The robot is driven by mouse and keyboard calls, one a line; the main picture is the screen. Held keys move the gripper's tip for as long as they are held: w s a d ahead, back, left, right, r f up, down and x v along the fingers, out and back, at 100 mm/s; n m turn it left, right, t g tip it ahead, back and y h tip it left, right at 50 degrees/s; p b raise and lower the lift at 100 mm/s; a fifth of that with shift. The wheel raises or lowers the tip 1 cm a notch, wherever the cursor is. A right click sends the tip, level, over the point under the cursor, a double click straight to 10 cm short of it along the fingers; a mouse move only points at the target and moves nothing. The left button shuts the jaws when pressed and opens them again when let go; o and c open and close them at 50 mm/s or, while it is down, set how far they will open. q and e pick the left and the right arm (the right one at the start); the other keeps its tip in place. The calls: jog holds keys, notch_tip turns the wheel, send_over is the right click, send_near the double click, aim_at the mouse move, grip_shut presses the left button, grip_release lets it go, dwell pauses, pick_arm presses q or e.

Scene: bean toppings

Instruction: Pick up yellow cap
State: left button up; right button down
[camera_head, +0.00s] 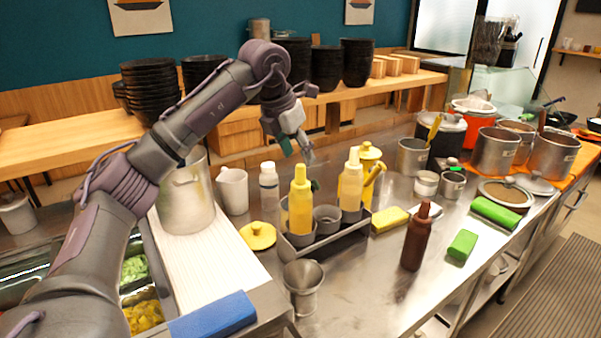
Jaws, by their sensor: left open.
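A round yellow cap (257,236) with a small knob lies on the steel counter, left of the bottle rack. My left gripper (301,152) is open and empty. It hangs in the air above and behind the rack, up and to the right of the cap in the picture, clear of it. My right gripper does not show.
A metal rack (322,240) holds squeeze bottles and cups right of the cap. A white bottle (269,187) and a white pitcher (233,190) stand behind it. A metal cup (302,286) stands in front, near a blue block (213,316). A brown bottle (417,236) stands further right.

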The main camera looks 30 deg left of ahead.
aim_at(301, 165)
pick_arm(q)
jog(key=shift+p+x, duration=0.4)
jog(key=shift+x, duration=1.8)
jog(key=shift+f, duration=0.2)
jog(key=shift+s, duration=0.1)
jog(key=c, duration=0.8)
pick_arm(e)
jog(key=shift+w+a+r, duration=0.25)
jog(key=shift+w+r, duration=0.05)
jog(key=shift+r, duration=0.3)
